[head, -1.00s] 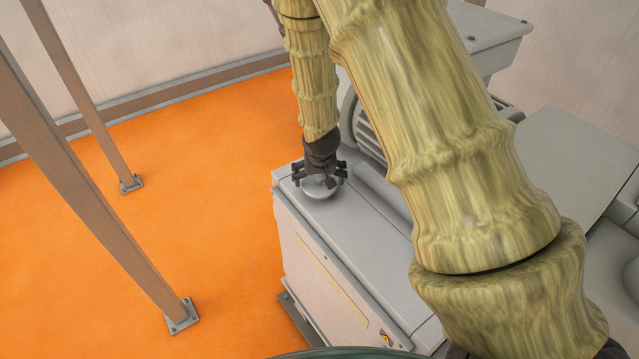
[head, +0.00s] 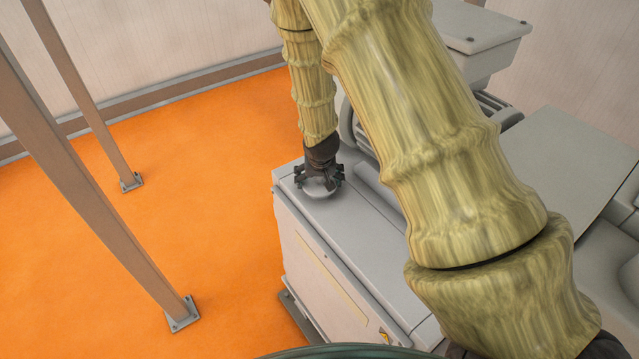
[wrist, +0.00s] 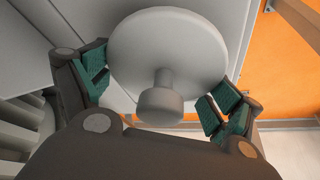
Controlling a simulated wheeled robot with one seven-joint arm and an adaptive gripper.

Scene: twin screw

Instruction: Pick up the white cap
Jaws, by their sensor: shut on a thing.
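The white cap (wrist: 165,50) is a round pale disc with a short knob, seen large between my fingers in the wrist view. In the head view the cap (head: 318,189) shows under my gripper (head: 319,178), at the far end of the grey machine's top. My gripper (wrist: 160,92) is shut on the cap, with a green-padded finger at its left and right sides. In the head view I cannot tell whether the cap touches the machine top.
The grey machine (head: 345,215) stands under my gripper, with a ribbed motor housing (head: 360,130) close on the right. Brown posts (head: 110,215) rise from the orange floor (head: 215,200) on the left. The floor between posts and machine is clear.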

